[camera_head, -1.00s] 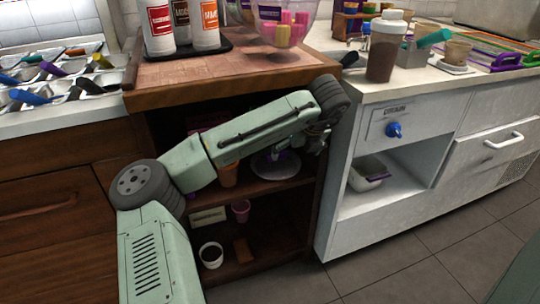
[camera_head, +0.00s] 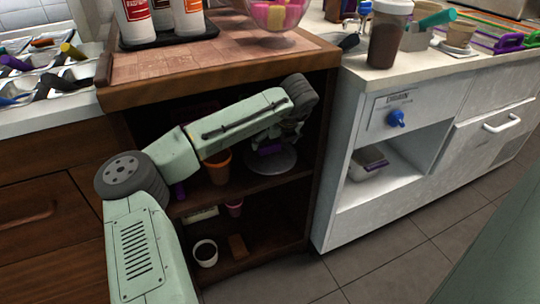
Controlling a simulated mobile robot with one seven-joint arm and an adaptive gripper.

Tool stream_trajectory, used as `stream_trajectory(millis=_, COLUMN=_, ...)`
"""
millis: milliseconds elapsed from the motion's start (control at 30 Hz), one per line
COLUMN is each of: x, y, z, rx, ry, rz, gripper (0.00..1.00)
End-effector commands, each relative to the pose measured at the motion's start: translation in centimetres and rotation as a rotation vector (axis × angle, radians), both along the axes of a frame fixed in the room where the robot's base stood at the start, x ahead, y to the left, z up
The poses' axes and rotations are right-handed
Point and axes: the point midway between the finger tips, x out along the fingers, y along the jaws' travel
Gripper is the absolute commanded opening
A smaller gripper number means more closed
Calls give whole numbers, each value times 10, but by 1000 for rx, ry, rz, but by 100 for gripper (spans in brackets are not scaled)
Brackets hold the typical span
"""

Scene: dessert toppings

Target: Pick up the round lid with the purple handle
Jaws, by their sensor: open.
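The round lid (camera_head: 284,161) is a pale grey disc on the upper shelf inside the dark wooden cabinet. Its purple handle (camera_head: 268,148) shows on top, partly behind my gripper. My gripper (camera_head: 283,138) is inside the cabinet opening, over or just in front of the lid and close to the handle. It is open, with no object seen held in it. The fingertips are small and dark here, and I cannot tell whether they touch the handle.
An orange cup (camera_head: 218,168) stands on the same shelf, left of the lid. The wooden cabinet top (camera_head: 200,62) overhangs my arm. The cabinet's right side wall is near the lid.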

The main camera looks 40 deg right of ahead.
Motion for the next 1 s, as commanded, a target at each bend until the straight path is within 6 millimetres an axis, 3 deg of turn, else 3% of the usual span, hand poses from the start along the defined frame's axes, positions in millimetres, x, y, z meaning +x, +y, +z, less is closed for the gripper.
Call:
stream_trajectory(millis=200, x=15, y=-2, z=-26, rx=1, ry=1, rz=1, gripper=88)
stream_trajectory(millis=500, x=17, y=-3, z=-30, rx=0, ry=1, rz=0, gripper=87)
stream_trajectory(millis=1000, x=17, y=-3, z=-30, rx=0, ry=1, rz=0, gripper=54)
